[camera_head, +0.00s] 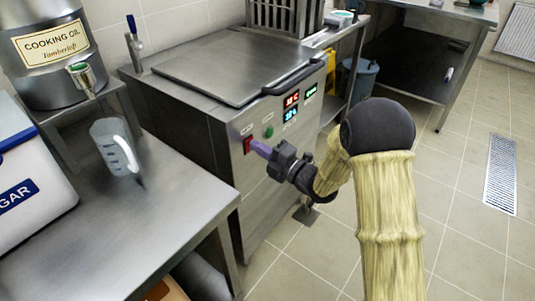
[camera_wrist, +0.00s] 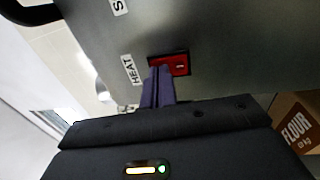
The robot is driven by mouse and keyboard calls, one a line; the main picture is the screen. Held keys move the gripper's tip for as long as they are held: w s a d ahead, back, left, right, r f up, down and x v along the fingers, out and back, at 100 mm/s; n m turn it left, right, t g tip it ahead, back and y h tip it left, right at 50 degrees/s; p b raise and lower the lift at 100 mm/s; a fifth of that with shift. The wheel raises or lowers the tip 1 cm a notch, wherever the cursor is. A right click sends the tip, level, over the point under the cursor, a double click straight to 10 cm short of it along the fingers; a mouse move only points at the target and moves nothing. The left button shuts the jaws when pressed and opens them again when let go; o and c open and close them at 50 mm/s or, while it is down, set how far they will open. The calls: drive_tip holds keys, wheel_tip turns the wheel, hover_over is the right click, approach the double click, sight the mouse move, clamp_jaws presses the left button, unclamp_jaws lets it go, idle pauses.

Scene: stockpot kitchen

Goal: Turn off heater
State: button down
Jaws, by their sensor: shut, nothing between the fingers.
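The heater (camera_head: 228,85) is a steel floor-standing appliance with a closed lid and a front control panel. Its red rocker switch (camera_head: 248,144) is at the left of the panel. In the wrist view the red switch (camera_wrist: 178,65) sits in a dark frame beside a "HEAT" label. My gripper (camera_head: 256,146) is shut, with its purple fingertips at the switch; it also shows in the wrist view (camera_wrist: 158,72). The fingertips cover the switch's left part there. I cannot tell whether they touch it. Red and green digits glow on the panel displays (camera_head: 291,108).
A steel table (camera_head: 170,225) at the left holds a clear measuring jug (camera_head: 115,147) and a sugar container (camera_head: 30,180). A cooking oil drum (camera_head: 50,55) stands behind. A flour box (camera_wrist: 298,122) shows at the wrist view's right. The tiled floor at the right is open.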

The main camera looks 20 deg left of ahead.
drive_tip(key=shift+a, duration=0.1)
idle(0.3)
drive_tip(key=shift+r, duration=0.1)
drive_tip(key=shift+b, duration=0.3)
drive_tip(key=r+v, duration=0.3)
drive_tip(key=v, duration=1)
drive_tip(key=shift+d, duration=0.5)
